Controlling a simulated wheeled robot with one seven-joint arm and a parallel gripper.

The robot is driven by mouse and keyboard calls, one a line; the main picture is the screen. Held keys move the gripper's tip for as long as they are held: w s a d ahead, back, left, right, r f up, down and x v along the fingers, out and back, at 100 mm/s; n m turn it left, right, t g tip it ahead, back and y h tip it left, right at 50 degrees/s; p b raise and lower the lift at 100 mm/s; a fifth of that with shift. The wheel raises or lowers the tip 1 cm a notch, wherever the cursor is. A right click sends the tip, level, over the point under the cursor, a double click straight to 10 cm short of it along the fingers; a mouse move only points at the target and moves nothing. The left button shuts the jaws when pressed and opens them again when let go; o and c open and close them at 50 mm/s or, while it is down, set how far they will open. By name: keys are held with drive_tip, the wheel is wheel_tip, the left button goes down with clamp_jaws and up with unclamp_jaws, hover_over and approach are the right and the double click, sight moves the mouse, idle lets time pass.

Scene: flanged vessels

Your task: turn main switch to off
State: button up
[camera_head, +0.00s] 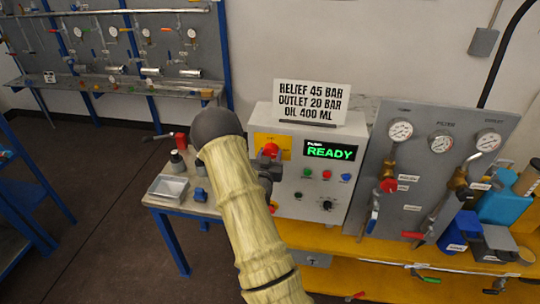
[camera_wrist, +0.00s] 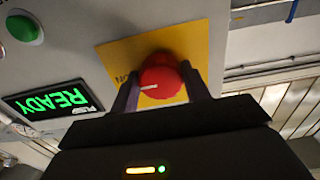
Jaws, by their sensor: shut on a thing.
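The main switch (camera_head: 271,150) is a red knob on a yellow plate (camera_head: 262,141) at the upper left of the grey control box. In the wrist view the red knob (camera_wrist: 161,75) has a white mark on its rim, and the yellow plate (camera_wrist: 117,58) lies behind it. My gripper (camera_wrist: 156,90) is shut on the red knob, one finger on each side. In the head view my forearm and wrist hide most of the gripper, and its dark end shows just right of the arm beside the knob.
The box's screen (camera_head: 331,151) reads READY. Buttons sit below it, and a sign (camera_head: 311,101) stands on top. A grey panel with gauges (camera_head: 400,131) and valves stands to the right. A small side table with a metal tray (camera_head: 168,187) is at the left.

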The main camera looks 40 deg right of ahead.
drive_tip(key=shift+f+n+b, duration=0.1)
drive_tip(key=shift+n+b, duration=0.4)
drive_tip(key=shift+b, duration=0.2)
drive_tip(key=n+b, duration=0.2)
drive_tip(key=b, duration=0.1)
drive_tip(key=shift+f+n, duration=0.1)
drive_tip(key=shift+n, duration=0.2)
drive_tip(key=n+b, duration=0.3)
drive_tip(key=n, duration=0.1)
drive_tip(key=shift+n, duration=0.3)
drive_tip(key=n+b, duration=0.1)
drive_tip(key=n, duration=0.1)
drive_tip(key=n+b, duration=0.1)
drive_tip(key=n, duration=0.1)
drive_tip(key=shift+r+n, duration=0.2)
drive_tip(key=shift+n, duration=0.1)
drive_tip(key=n+b, duration=0.1)
drive_tip(key=n, duration=0.4)
drive_tip(key=shift+r, duration=0.1)
drive_tip(key=o, duration=1)
drive_tip(key=shift+s, duration=0.15)
